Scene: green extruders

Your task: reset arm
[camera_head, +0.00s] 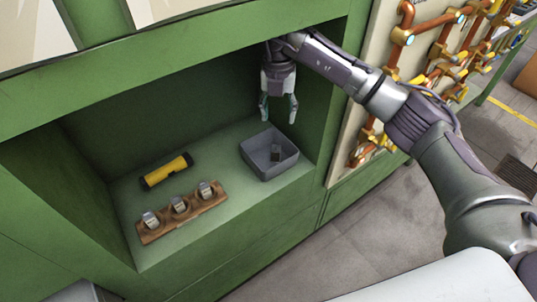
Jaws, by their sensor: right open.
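My right arm reaches in from the right into a green recess. My right gripper (278,108) points down with its fingers apart and nothing between them. It hangs above the back part of a grey open bin (257,166). A small dark item (275,153) lies inside the bin. My left gripper does not show.
The green recess wall (317,125) is close to the right of my gripper. Orange pipes (402,36) are outside on the right.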

